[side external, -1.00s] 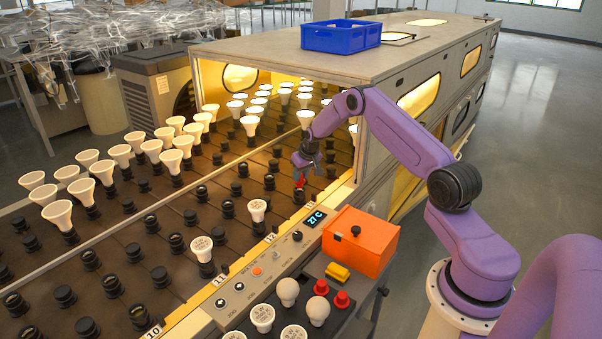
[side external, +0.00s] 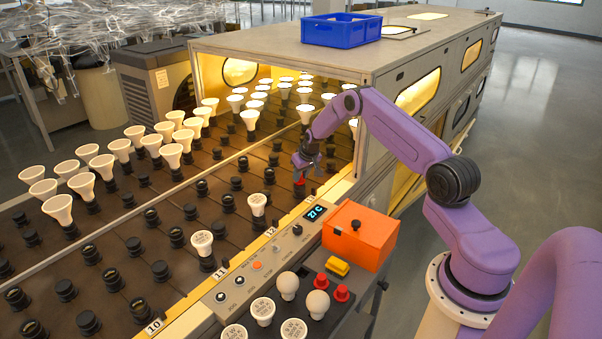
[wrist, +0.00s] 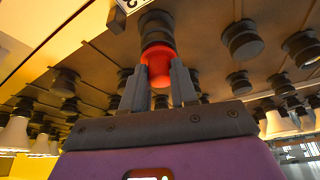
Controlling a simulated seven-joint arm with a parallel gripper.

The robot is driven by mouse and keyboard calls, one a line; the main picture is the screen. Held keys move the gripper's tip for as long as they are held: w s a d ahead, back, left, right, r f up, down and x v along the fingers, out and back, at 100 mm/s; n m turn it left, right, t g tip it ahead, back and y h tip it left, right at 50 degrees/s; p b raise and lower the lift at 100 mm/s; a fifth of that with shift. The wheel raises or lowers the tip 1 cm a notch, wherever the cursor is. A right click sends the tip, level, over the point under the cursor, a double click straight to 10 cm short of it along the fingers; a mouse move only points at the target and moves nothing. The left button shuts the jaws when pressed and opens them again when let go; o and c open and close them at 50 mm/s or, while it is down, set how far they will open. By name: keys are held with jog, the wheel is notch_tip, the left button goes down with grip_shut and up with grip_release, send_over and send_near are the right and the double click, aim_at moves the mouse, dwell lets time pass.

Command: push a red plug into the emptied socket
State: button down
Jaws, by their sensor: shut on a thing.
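My gripper (side external: 303,165) is at the near edge of the socket bed, just outside the tunnel opening. It is shut on a red plug (wrist: 158,64), which shows between the two fingers in the wrist view. In that view the plug meets a dark socket (wrist: 155,27) and lines up with it; how deep it sits I cannot tell. In the side external view the red plug (side external: 299,183) is a small patch under the fingers, partly hidden. Two other red plugs (side external: 341,293) stand on the dark side tray.
An orange box (side external: 360,237), a yellow block (side external: 338,267) and several white bulbs (side external: 262,311) are beside the control panel (side external: 260,268). Lit bulbs (side external: 249,118) stand in rows nearby. The tunnel wall (side external: 366,130) is close to my arm.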

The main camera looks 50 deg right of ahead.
jog(key=shift+f, duration=0.15)
jog(key=c, duration=0.8)
grip_release()
jog(key=v, duration=1.7)
jog(key=shift+s, duration=0.1)
jog(key=s+a+r+n+g+y, duration=0.1)
jog(key=s+a+r+n, duration=0.25)
jog(key=a, duration=0.65)
jog(key=s+a+r+n+y, duration=0.15)
jog(key=s+a, duration=0.25)
jog(key=a, duration=0.6)
jog(key=s+a+r+n+g, duration=0.1)
jog(key=s+a+r+n, duration=0.25)
jog(key=a, duration=0.55)
jog(key=s+a+r+n+g, duration=0.1)
jog(key=s+a+n, duration=0.35)
jog(key=s, duration=0.95)
jog(key=s+n, duration=0.1)
jog(key=s, duration=0.3)
jog(key=s+n, duration=0.1)
jog(key=s, duration=0.4)
jog(key=s+n+g, duration=0.1)
jog(key=s, duration=0.4)
jog(key=shift+s+r+h, duration=0.2)
jog(key=shift+r+h, duration=0.1)
jog(key=shift+h, duration=0.05)
